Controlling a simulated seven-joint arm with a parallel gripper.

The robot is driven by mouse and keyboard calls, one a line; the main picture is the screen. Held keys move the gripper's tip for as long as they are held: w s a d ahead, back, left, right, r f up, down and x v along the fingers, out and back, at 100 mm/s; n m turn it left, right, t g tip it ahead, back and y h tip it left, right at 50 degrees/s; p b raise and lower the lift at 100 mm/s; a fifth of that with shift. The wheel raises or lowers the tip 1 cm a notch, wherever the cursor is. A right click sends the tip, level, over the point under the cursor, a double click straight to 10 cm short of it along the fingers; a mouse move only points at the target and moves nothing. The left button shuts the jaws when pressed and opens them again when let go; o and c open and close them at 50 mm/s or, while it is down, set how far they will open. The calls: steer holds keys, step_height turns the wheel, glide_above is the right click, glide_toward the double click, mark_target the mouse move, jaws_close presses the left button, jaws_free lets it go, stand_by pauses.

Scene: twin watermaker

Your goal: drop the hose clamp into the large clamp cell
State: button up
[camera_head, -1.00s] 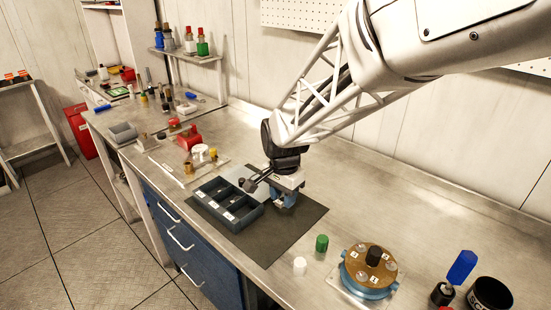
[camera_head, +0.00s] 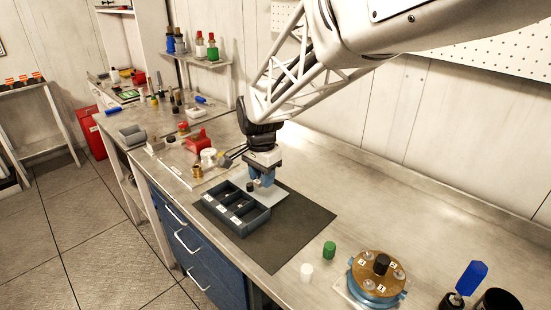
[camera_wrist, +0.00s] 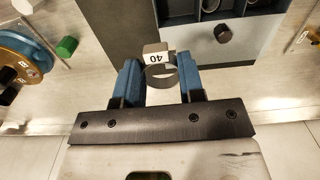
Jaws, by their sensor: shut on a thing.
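My gripper (camera_head: 262,182) is over the light grey plate beside the dark blue-grey tray (camera_head: 240,229). In the wrist view my gripper (camera_wrist: 159,78) has its two blue fingers closed on the hose clamp (camera_wrist: 160,76), a dark metal band with a light block marked 40. The clamp is between the fingertips, outside the tray's cells. The tray (camera_wrist: 258,42) shows at the top of the wrist view, with part of its cells cut off. In the head view the tray has several cells with white labels, too small to read. The clamp is hard to make out there.
A black knob (camera_wrist: 223,33) stands by the tray on the light grey plate (camera_wrist: 190,50). The dark mat (camera_head: 290,232) is clear right of the tray. A green cap (camera_head: 329,250), a white cap (camera_head: 306,273) and a round brass-topped fixture (camera_head: 377,277) stand to the right.

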steer(key=shift+w+a+r, duration=0.35)
steer(key=shift+a+r, duration=0.05)
steer(key=shift+a, duration=0.3)
steer(key=shift+f, duration=0.15)
steer(key=shift+f, duration=2.9)
steer(key=o, duration=1)
steer(key=shift+r, duration=0.1)
